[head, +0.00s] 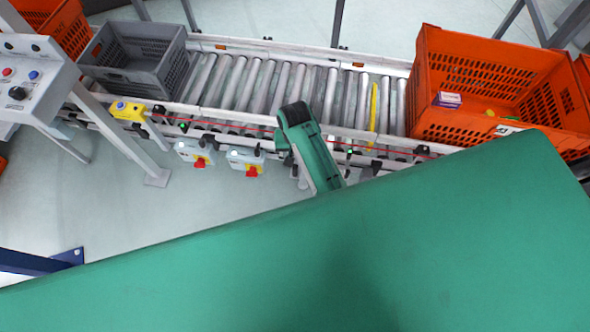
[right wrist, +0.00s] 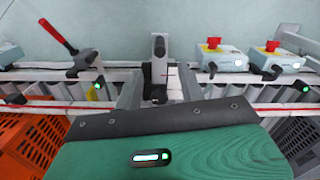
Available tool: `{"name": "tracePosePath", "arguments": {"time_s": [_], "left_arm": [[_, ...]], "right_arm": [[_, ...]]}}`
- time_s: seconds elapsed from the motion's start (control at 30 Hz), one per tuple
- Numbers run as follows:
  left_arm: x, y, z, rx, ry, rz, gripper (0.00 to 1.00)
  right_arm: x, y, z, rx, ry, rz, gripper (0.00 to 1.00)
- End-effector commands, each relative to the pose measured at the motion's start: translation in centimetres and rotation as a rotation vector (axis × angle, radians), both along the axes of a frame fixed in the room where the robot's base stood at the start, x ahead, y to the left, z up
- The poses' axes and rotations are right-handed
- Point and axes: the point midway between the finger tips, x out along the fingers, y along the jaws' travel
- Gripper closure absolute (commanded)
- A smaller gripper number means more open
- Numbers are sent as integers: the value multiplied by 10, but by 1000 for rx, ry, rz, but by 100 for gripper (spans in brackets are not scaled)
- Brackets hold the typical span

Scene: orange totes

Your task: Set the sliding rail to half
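The roller conveyor (head: 240,85) runs across the upper head view, with a pale rail along its near edge. I cannot tell for sure which part is the sliding rail. My right gripper (head: 290,150) is at this near edge, mostly hidden by its own green arm. In the right wrist view its two grey fingers (right wrist: 160,90) are apart. A black upright piece (right wrist: 159,62) shows between them, with a pale part beside it. I cannot tell whether the fingers touch it. My left gripper is not in view.
A grey tote (head: 95,65) stands at the conveyor's left end and an orange tote (head: 430,70) at its right. A yellow bar (head: 373,107) crosses the rollers. Switch boxes (head: 193,152) with red knobs hang on the near side. A red handle (right wrist: 58,36) sticks out left of my gripper.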

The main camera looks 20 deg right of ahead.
Motion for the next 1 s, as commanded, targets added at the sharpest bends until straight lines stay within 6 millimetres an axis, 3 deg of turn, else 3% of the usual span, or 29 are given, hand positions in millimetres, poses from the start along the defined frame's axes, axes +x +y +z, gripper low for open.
{"name": "tracePosePath", "arguments": {"time_s": [0.5,0.73,1.0], "left_arm": [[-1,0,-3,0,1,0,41],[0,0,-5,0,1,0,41],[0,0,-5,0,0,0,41]], "right_arm": [[-1,0,-100,0,2,1,60],[0,0,-122,0,0,2,60],[-1,0,-127,0,0,1,60]]}}
